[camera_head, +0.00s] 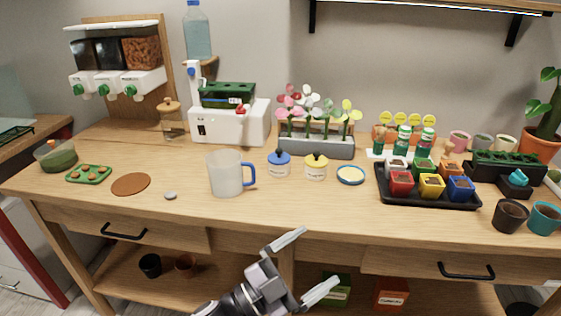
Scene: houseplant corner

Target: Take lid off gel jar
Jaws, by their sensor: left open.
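Two small white jars stand side by side near the middle of the bench: one with a blue knobbed lid (279,158) and one with a yellow knobbed lid (316,161). A clear glass jar with a wooden knobbed lid (169,105) stands at the back left. All three lids are on. The labels are too small to read, so I cannot tell which is the gel jar. My left gripper (318,257) is open and empty in front of the bench's front edge, lower and nearer than the jars. My right gripper is not in view.
A frosted jug with a blue handle (226,174) stands left of the small jars. A shallow blue-rimmed dish (350,175) and a black tray of coloured pots (428,200) are to their right. A flower planter (316,145) is behind. The bench front before the jars is clear.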

